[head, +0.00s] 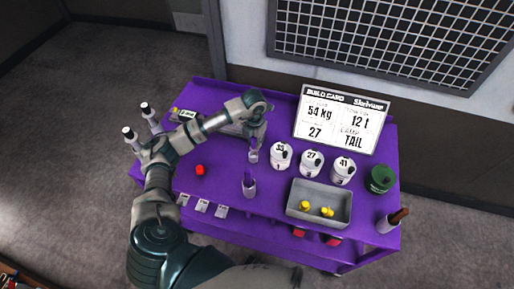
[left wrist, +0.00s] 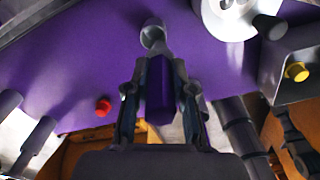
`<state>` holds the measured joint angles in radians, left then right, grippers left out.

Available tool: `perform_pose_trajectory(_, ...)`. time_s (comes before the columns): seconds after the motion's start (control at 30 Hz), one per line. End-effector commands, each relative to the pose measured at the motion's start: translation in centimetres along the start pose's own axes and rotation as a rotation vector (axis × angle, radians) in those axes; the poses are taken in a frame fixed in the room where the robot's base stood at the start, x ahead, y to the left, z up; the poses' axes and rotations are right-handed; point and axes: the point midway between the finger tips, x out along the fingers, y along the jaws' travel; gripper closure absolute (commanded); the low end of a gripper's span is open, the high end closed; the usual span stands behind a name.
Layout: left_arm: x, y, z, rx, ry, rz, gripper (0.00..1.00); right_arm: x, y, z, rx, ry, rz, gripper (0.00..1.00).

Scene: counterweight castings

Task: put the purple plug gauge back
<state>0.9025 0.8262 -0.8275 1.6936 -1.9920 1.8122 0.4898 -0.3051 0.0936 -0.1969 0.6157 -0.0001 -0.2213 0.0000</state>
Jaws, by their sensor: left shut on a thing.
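The purple plug gauge (left wrist: 160,85) is between the fingers of my left gripper (left wrist: 160,92) in the left wrist view, and the fingers are shut on it. In the head view my left gripper (head: 255,138) points down over the middle of the purple table, with the gauge (head: 253,144) small below the wrist. A grey round piece (left wrist: 153,38) shows beyond the fingertips; I cannot tell whether it is the gauge's end or a holder. A grey cup (head: 248,191) with a purple piece (head: 248,177) upright in it stands nearer me. My right gripper is out of view.
White castings (head: 281,157) stand right of the gripper, before the build card (head: 341,120). A grey tray (head: 315,211) holds yellow pieces. A green casting (head: 381,179) stands at right. A red piece (head: 200,170) lies at left, with bare table around it.

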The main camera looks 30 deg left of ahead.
Motion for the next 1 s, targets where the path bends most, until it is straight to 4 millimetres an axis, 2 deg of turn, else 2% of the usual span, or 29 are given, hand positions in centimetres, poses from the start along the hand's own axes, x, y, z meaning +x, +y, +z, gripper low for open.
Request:
perform_pose_trajectory(0.07,1.0,0.2,0.2,-0.003,0.002,-0.002,1.00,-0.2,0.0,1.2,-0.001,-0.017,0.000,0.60)
perform_pose_trajectory(0.17,1.9,0.3,0.2,-0.001,0.003,-0.003,1.00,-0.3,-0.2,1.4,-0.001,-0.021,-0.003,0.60)
perform_pose_trajectory(0.27,3.0,0.1,0.2,-0.001,0.004,-0.001,1.00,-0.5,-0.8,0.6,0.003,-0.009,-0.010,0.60)
perform_pose_trajectory(0.4,4.9,0.0,0.1,-0.003,0.004,0.003,1.00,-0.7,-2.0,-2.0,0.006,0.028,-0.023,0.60)
perform_pose_trajectory(0.47,5.1,-0.1,0.2,-0.003,0.003,0.006,1.00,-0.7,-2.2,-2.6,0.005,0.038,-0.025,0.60)
perform_pose_trajectory(0.67,5.1,-0.1,0.2,-0.002,0.002,0.005,1.00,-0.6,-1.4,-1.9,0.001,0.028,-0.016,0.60)
perform_pose_trajectory(0.7,5.2,-0.1,0.2,-0.002,0.003,0.004,0.74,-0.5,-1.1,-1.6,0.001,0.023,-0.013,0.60)
perform_pose_trajectory(0.8,5.2,0.0,0.2,-0.002,0.002,0.002,0.51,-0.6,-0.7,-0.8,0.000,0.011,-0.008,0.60)
perform_pose_trajectory(1.0,5.2,0.1,0.2,-0.001,0.002,0.001,0.51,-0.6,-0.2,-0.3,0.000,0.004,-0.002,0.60)
